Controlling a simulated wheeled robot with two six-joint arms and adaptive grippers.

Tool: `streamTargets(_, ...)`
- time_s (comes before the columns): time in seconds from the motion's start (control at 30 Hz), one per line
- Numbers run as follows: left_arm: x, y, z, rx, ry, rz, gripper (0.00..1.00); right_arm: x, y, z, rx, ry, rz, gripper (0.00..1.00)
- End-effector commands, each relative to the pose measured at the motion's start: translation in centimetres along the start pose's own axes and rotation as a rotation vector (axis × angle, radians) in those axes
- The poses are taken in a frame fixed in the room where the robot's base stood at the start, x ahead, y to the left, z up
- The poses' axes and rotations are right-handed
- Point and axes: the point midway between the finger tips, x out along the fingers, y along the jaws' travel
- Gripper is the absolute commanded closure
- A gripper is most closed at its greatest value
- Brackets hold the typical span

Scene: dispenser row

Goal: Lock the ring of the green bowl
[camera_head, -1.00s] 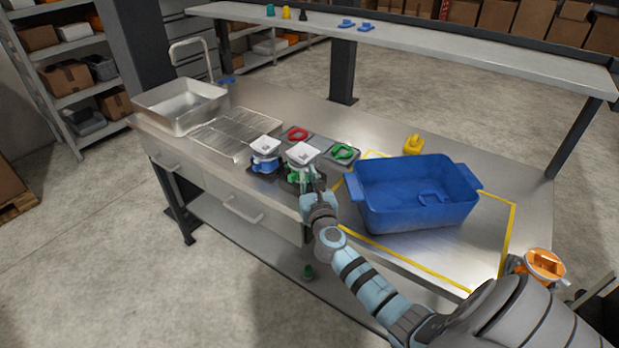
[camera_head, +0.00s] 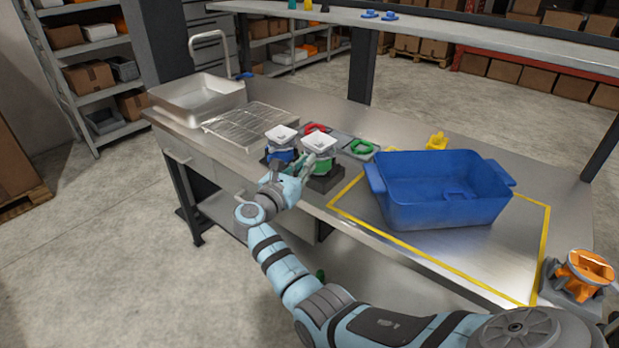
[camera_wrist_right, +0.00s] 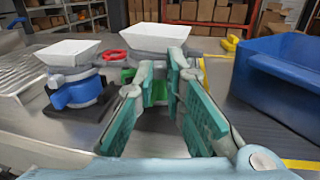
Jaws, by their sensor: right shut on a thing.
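The green bowl is a dispenser with a white square top (camera_head: 319,143) and a green ring (camera_head: 319,167) around its body. It stands upright on a dark base near the table's front edge. The white top (camera_wrist_right: 149,32) and part of the green ring (camera_wrist_right: 128,75) also show in the right wrist view. My right gripper (camera_head: 304,168) reaches in at the ring's front left side. Its fingers (camera_wrist_right: 160,78) are shut on a part of the green ring, mostly hidden between them. My left gripper is not in view.
A blue-ringed dispenser (camera_head: 281,143) stands close on the left. Red (camera_head: 316,128) and green (camera_head: 361,147) parts lie behind. A large blue bin (camera_head: 440,205) stands right, inside yellow tape. A wire rack (camera_head: 250,122) and steel tray (camera_head: 197,95) are left.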

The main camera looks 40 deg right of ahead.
Motion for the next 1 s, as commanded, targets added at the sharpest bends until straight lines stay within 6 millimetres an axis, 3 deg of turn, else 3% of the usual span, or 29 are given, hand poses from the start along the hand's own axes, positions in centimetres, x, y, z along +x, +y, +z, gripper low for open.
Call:
streamTargets(0.17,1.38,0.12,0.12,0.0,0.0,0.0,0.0,-0.02,0.39,-0.28,-0.001,0.002,-0.043,1.0)
streamTargets(0.6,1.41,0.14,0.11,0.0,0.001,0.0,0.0,0.01,0.45,-0.06,-0.001,0.003,-0.055,1.0)
streamTargets(0.63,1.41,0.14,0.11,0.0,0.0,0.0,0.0,0.01,0.45,-0.06,-0.001,0.003,-0.055,0.86)
streamTargets(0.73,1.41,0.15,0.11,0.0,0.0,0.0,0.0,0.02,0.45,-0.04,-0.001,0.003,-0.055,0.7)
streamTargets(1.0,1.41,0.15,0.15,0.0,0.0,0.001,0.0,0.02,0.45,-0.02,-0.001,0.002,-0.054,0.68)
